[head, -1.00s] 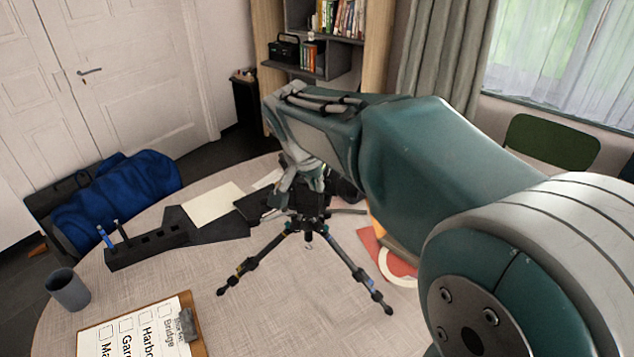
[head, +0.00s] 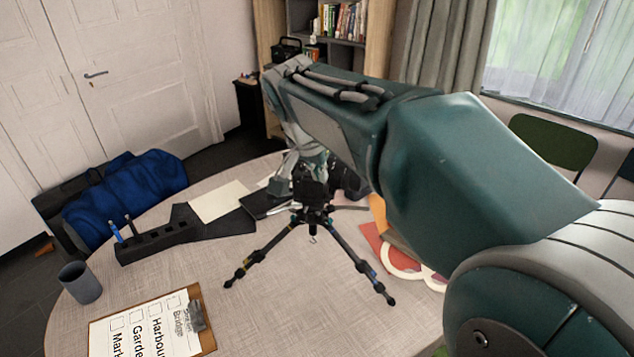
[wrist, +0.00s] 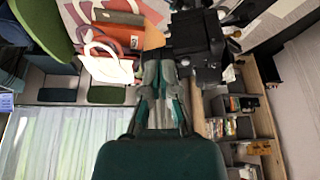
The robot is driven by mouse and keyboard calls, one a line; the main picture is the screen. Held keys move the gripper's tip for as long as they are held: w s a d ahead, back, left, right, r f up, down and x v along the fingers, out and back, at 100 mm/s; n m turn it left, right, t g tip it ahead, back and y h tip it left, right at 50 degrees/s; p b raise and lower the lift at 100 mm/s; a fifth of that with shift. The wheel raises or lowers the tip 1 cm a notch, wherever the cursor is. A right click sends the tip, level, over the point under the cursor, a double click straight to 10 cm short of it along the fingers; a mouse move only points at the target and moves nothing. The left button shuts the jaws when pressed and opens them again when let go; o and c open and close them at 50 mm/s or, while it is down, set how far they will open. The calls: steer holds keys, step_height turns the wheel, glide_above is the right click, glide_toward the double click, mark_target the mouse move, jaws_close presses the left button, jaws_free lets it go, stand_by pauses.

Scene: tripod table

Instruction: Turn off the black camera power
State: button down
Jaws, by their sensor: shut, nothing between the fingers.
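The black camera (wrist: 197,42) shows in the wrist view, just beyond my fingertips and slightly to the right. In the head view it sits on a small black tripod (head: 314,216) on the round table (head: 240,290), and my arm hides most of it. My gripper (wrist: 163,66) is shut and empty, with its tips close to the camera body; I cannot tell whether they touch it. In the head view the gripper is mostly hidden behind my own arm. The camera's power switch cannot be made out in either view.
A grey cup (head: 80,283), a clipboard (head: 150,328) and a black pen holder (head: 158,240) lie left of the tripod. An orange-red item with white handles (head: 385,250) lies right. The tabletop before the tripod is mostly clear. A blue bag (head: 125,195) is beyond.

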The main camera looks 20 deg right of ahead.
step_height(320, 180, up, 4)
steer(key=s+a, duration=0.1)
steer(key=a, duration=0.1)
steer(key=s+f+n+t+y, duration=0.1)
steer(key=s+f+n, duration=0.3)
steer(key=s, duration=0.5)
steer(key=s+f+n+t+y, duration=0.1)
steer(key=s+f+n, duration=0.3)
steer(key=s, duration=0.5)
step_height(320, 180, down, 2)
steer(key=shift+s+d+f+n+y, duration=0.1)
steer(key=shift+s+d+n+y, duration=0.2)
steer(key=shift+s+y, duration=0.15)
steer(key=c, duration=0.9)
jaws_free()
steer(key=shift+s+f, duration=0.1)
steer(key=shift+f, duration=0.05)
steer(key=o, duration=0.5)
steer(key=shift+a, duration=0.1)
steer(key=shift+c, duration=1)
